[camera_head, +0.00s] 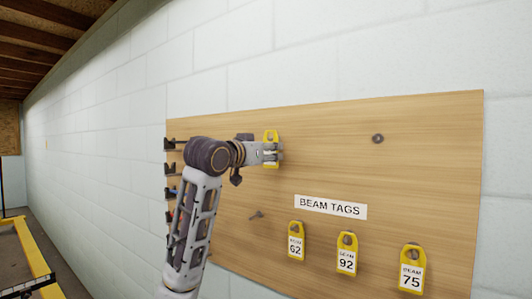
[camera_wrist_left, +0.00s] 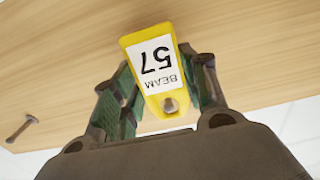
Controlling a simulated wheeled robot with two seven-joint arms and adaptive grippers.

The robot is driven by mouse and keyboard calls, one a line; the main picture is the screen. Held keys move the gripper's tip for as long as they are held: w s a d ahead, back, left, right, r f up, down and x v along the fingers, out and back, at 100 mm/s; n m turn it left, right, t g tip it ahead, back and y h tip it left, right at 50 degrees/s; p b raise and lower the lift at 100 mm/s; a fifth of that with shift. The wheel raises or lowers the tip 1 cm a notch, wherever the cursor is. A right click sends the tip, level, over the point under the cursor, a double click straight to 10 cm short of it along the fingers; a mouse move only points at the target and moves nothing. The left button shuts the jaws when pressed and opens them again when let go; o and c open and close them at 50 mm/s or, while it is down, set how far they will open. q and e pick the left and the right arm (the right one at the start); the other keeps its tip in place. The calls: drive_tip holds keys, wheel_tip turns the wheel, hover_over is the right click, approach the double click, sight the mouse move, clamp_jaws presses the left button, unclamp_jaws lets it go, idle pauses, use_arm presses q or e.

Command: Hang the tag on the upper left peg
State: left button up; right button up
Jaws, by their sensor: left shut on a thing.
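My left gripper (camera_head: 272,152) is in front of the upper left part of the wooden board, shut on a yellow tag (camera_head: 271,135). In the left wrist view the tag (camera_wrist_left: 153,62) reads BEAM 57 upside down, between the two fingers (camera_wrist_left: 160,90). Its hole shows a greyish round spot; I cannot tell whether a peg is in it. The upper left peg is not clearly visible, perhaps hidden behind the gripper and tag. The upper right peg (camera_head: 377,138) is bare. My right gripper is not in view.
The board (camera_head: 430,170) carries a BEAM TAGS label (camera_head: 330,207). Yellow tags 62 (camera_head: 296,245), 92 (camera_head: 346,260) and 75 (camera_head: 411,278) hang below. A bare peg (camera_head: 257,214) sits left of the label. Dark hooks (camera_head: 170,169) line the board's left edge.

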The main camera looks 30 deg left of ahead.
use_arm(q)
drive_tip(key=shift+w+f, duration=0.2)
drive_tip(key=shift+w, duration=0.45)
drive_tip(key=shift+w+f, duration=0.15)
drive_tip(key=shift+w, duration=0.05)
drive_tip(key=shift+w+d+f, duration=0.1)
drive_tip(key=shift+w+f, duration=0.1)
drive_tip(key=shift+f, duration=0.05)
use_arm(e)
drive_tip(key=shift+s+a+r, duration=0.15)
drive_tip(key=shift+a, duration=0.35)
use_arm(q)
drive_tip(key=o, duration=0.7)
drive_tip(key=shift+o, duration=1.2)
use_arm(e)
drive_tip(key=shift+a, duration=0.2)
